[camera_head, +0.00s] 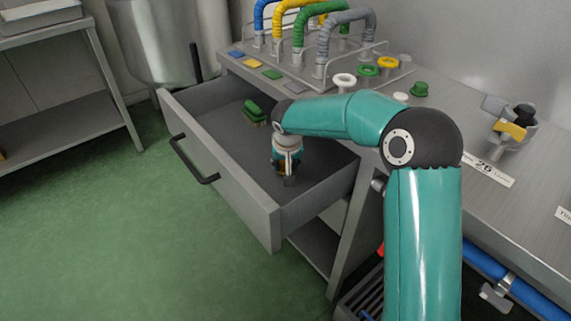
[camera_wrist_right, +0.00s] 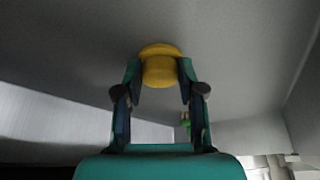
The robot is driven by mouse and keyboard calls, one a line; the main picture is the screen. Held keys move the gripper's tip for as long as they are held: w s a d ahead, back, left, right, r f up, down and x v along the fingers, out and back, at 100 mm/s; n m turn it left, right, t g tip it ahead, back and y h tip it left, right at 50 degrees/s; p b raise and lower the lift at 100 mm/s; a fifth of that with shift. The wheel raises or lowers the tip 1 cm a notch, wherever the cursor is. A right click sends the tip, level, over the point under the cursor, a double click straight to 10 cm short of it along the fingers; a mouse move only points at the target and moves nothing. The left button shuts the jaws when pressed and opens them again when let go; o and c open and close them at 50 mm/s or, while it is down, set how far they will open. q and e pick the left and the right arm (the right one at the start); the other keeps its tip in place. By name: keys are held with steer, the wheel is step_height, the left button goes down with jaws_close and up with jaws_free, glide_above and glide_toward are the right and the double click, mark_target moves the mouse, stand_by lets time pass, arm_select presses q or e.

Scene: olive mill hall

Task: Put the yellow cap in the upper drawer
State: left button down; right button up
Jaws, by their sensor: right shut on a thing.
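The yellow cap (camera_wrist_right: 160,70) is between the fingertips of my right gripper (camera_wrist_right: 160,78) in the right wrist view. The gripper is shut on it. In the head view my right gripper (camera_head: 287,178) points down inside the open upper drawer (camera_head: 228,178), towards its near right end. The cap is mostly hidden there by the gripper. The cap is at or close above the drawer floor; I cannot tell whether it touches. My left gripper is not in view.
A green object (camera_head: 253,110) lies farther back in the drawer. A shelf (camera_head: 60,107) stands left. The green floor before the drawer is clear.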

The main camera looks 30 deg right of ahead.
steer(key=o, duration=1.1)
steer(key=shift+s+a+r, duration=0.1)
steer(key=shift+s+r, duration=0.05)
steer(key=shift+r, duration=0.4)
steer(key=p+v, duration=0.1)
steer(key=v, duration=1)
steer(key=shift+p, duration=0.4)
